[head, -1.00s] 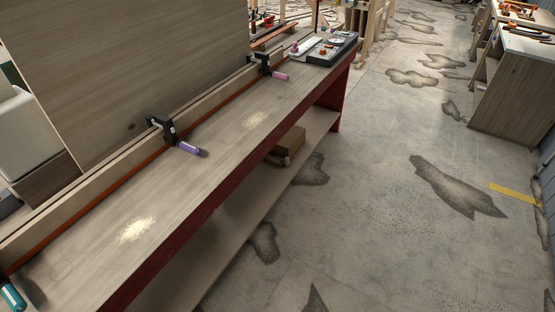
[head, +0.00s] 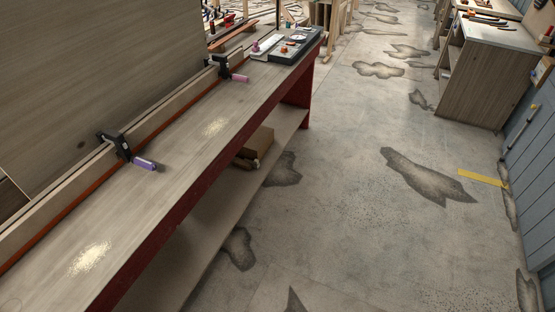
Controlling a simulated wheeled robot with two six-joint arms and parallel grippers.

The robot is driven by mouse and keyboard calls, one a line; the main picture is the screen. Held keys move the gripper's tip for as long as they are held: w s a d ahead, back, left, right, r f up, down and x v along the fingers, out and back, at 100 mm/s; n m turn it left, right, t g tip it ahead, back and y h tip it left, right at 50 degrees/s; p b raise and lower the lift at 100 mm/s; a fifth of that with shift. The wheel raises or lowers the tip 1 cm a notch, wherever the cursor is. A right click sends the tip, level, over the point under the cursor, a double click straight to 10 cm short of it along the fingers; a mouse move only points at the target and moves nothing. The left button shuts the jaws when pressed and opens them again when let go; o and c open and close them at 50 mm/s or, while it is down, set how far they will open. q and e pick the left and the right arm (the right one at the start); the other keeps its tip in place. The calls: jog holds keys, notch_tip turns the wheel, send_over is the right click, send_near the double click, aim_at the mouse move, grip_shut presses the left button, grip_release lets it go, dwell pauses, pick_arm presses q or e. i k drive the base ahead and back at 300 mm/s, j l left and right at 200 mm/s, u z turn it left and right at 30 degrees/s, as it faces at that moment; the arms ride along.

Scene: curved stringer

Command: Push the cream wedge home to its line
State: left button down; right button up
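I cannot make out a cream wedge or its line in the head view. A long wooden bench (head: 165,192) runs from the lower left to the upper middle. A pale rail (head: 72,200) with a reddish-orange strip along its foot stands at the bench's back edge. A black clamp with a purple handle (head: 144,164) sits on the rail, and another clamp with a pink handle (head: 240,78) sits farther along. Neither of my grippers is in view.
A dark tray (head: 296,44) with small items is at the bench's far end. A cardboard box (head: 257,145) sits on the lower shelf. A wooden cabinet (head: 472,85) stands at the upper right. The stained concrete floor (head: 340,235) right of the bench is open.

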aim_at(256, 164)
jog(key=i+l+z, duration=0.35)
jog(key=i, duration=0.15)
jog(key=i+l+z, duration=0.25)
jog(key=i+z, duration=0.5)
jog(key=i, duration=0.3)
jog(key=i+l+u, duration=0.1)
jog(key=i+u, duration=0.35)
jog(key=i+l+u, duration=0.4)
jog(key=i, duration=0.15)
jog(key=i+l+u, duration=0.45)
jog(key=i+j, duration=0.05)
jog(key=j, duration=0.05)
